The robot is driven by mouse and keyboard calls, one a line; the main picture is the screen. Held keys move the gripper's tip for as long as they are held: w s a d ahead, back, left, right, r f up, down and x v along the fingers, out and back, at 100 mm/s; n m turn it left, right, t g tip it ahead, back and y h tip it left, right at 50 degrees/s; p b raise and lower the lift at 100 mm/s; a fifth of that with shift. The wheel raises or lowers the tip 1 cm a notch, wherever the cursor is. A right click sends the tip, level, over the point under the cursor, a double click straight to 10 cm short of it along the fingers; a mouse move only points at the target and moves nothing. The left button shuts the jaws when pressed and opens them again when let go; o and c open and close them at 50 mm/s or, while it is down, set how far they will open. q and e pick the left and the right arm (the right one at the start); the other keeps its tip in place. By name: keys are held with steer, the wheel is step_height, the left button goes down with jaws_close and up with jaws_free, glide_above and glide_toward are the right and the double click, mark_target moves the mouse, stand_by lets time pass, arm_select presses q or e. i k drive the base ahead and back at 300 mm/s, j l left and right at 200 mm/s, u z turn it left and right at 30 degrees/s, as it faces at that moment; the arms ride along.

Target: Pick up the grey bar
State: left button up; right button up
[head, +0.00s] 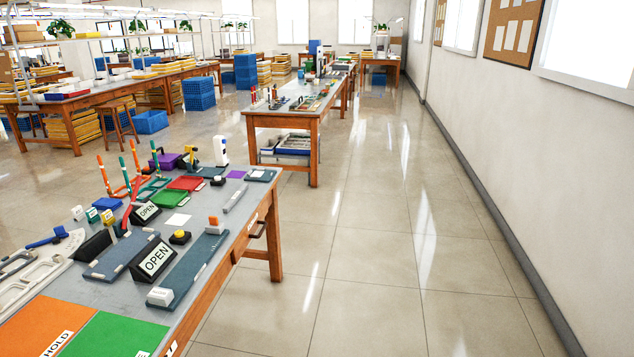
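A slim grey bar (235,199) lies flat near the right edge of the near workbench (222,247), on bare grey tabletop. It lies at a slant, its far end toward the bench's back right corner. Neither of my grippers is in view, and nothing touches the bar from above.
In front are a blue-grey board (190,262) with an orange-topped block (214,225) and a black "OPEN" sign (155,258). Open floor (370,260) lies right of the bench.

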mark_target(236, 195)
steer(key=i+u, duration=0.25)
steer(key=i, duration=0.2)
steer(key=i+u, duration=0.3)
steer(key=i, duration=0.15)
steer(key=i+l+u, duration=0.25)
steer(key=i, duration=0.15)
steer(key=i+l+u, duration=0.15)
steer(key=u, duration=0.9)
